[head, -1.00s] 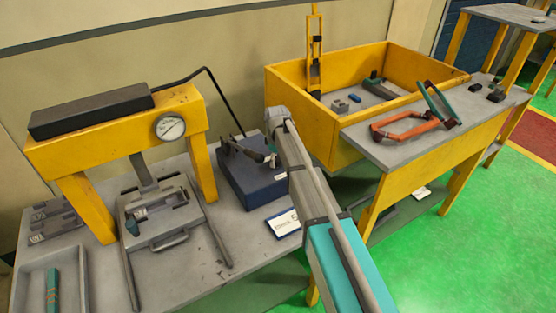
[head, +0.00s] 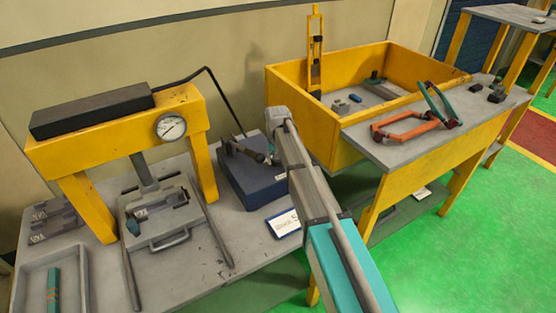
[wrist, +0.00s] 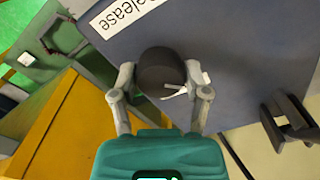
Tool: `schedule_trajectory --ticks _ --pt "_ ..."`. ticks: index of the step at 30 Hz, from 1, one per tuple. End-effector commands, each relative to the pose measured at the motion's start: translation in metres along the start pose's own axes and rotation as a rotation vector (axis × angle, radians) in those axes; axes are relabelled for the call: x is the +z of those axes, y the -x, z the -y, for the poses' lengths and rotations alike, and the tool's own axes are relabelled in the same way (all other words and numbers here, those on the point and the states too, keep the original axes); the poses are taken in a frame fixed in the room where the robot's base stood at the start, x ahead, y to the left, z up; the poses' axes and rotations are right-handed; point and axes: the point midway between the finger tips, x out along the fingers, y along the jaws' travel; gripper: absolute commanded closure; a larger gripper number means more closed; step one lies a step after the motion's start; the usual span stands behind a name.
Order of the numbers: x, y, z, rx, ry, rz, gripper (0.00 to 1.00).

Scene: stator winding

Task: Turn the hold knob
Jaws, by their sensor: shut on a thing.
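The hold knob (wrist: 162,68) is a dark round knob on a dark blue box, filling the middle of the wrist view. My gripper (wrist: 160,76) has one grey finger on each side of it and is shut on it. A white label reading "release" (wrist: 122,14) lies beside the knob on the box face. A pale pointer-like piece (wrist: 176,92) shows at the knob's near edge. In the head view the blue box (head: 252,188) stands on the grey bench, with my gripper (head: 268,156) at its top. The knob is not clearly visible there.
A yellow press (head: 100,140) with a gauge stands left of the box. A white card (head: 284,223) lies in front of the box. A yellow bin (head: 300,115) and a side table with an orange frame (head: 402,126) stand to the right.

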Motion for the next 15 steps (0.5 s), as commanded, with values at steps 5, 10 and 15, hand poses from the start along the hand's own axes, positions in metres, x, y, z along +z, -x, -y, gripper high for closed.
schedule_trajectory --ticks 5,10,15 --pt "-0.0047 0.0003 0.0006 -0.001 -0.168 -0.010 0.87" --pt "-0.0047 0.0003 0.0005 -0.001 -0.319 -0.010 0.87" --pt "-0.0048 0.0003 0.0005 -0.002 -0.441 -0.010 0.87"
